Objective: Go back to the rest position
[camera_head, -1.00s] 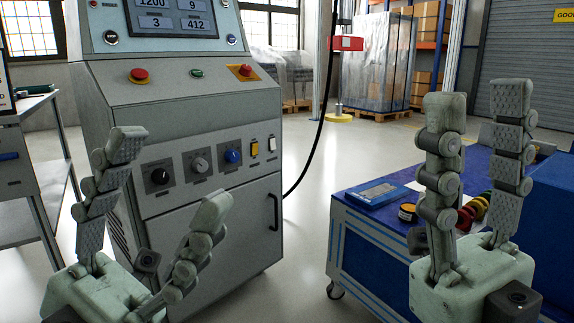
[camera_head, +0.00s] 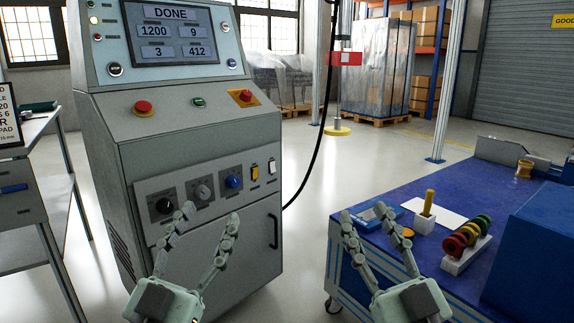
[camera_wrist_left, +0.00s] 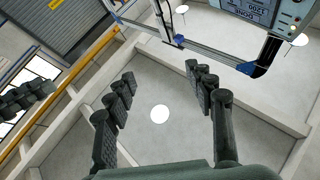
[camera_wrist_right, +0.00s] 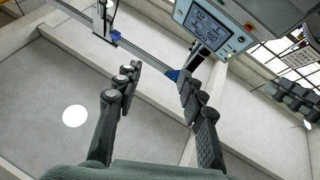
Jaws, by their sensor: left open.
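In the head view my left gripper (camera_head: 210,216) is in front of the lower part of the grey test machine, its fingers spread and pointing up. My right gripper (camera_head: 364,215) is in front of the near left corner of the blue bench, its fingers also spread with nothing between them. The left wrist view shows the left fingers (camera_wrist_left: 160,72) apart and empty. The right wrist view shows the right fingers (camera_wrist_right: 158,75) apart and empty, with ceiling and the machine's screen beyond.
The grey machine (camera_head: 205,110) has a screen (camera_head: 172,30) reading DONE. The blue bench (camera_head: 415,260) holds a rack of coloured rings (camera_head: 468,240), a yellow-handled tool (camera_head: 427,205) in a white block, and a blue tray (camera_head: 378,213). A side table (camera_head: 30,125) stands at left. Open floor lies between.

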